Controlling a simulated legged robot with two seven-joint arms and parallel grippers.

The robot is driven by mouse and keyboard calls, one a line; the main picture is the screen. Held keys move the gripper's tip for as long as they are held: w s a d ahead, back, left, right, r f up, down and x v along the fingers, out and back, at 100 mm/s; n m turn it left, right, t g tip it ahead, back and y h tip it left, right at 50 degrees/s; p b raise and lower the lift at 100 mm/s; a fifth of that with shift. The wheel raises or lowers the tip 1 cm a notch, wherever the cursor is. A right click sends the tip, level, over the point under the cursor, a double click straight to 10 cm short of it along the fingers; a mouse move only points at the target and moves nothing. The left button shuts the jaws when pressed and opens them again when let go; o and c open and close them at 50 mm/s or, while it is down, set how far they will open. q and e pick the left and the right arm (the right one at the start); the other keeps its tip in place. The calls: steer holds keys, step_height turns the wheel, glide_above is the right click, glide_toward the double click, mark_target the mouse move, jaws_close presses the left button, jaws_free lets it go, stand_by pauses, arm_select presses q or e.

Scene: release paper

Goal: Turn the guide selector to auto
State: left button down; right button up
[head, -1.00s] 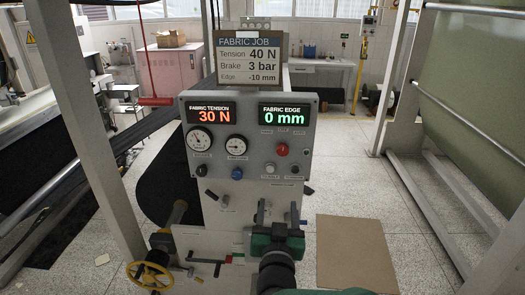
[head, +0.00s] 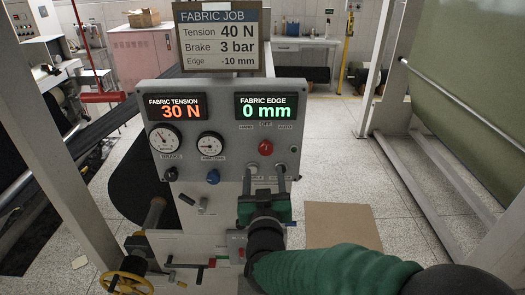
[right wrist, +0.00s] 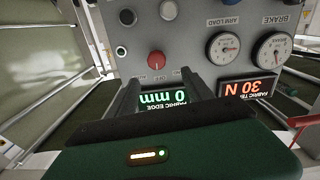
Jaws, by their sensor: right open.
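The guide selector is a red round knob (head: 265,147) on the grey control panel (head: 222,165), below the green FABRIC EDGE display (head: 264,107), which reads 0 mm. Small HAND, OFF and AUTO labels sit above the knob. In the right wrist view, where the panel appears upside down, the knob (right wrist: 156,61) has a small pale mark on the side towards OFF. My right gripper (head: 264,178) is open and empty just below the knob in the head view, its two fingers apart and pointing at the panel. My left gripper is not in view.
A FABRIC JOB board (head: 221,37) above the panel reads 40 N, 3 bar, -10 mm. The tension display (head: 176,107) reads 30 N. Two gauges (head: 165,139) and a blue knob (head: 213,177) are left of the selector. A yellow handwheel (head: 125,279) is lower left.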

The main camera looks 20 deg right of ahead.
mark_target(266, 152)
steer(key=x, duration=0.3)
steer(key=p+x, duration=0.1)
steer(key=x, duration=0.2)
steer(key=d+f+x, duration=0.1)
steer(key=x, duration=0.3)
steer(key=shift+s+p, duration=0.1)
steer(key=shift+p, duration=0.3)
steer(key=shift+d+r, duration=0.1)
steer(key=shift+d, duration=0.25)
steer(key=shift+a+r, duration=0.1)
steer(key=shift+a, duration=0.45)
steer(key=shift+c, duration=0.3)
steer(key=shift+w+a, duration=0.2)
steer(key=shift+w, duration=0.1)
steer(key=c, duration=0.5)
steer(key=shift+d, duration=0.45)
steer(key=c, duration=0.7)
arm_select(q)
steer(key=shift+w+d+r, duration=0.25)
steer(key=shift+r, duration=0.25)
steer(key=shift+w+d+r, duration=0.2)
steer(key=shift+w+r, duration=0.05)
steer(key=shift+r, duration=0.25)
arm_select(e)
steer(key=shift+a, duration=0.1)
jaws_close()
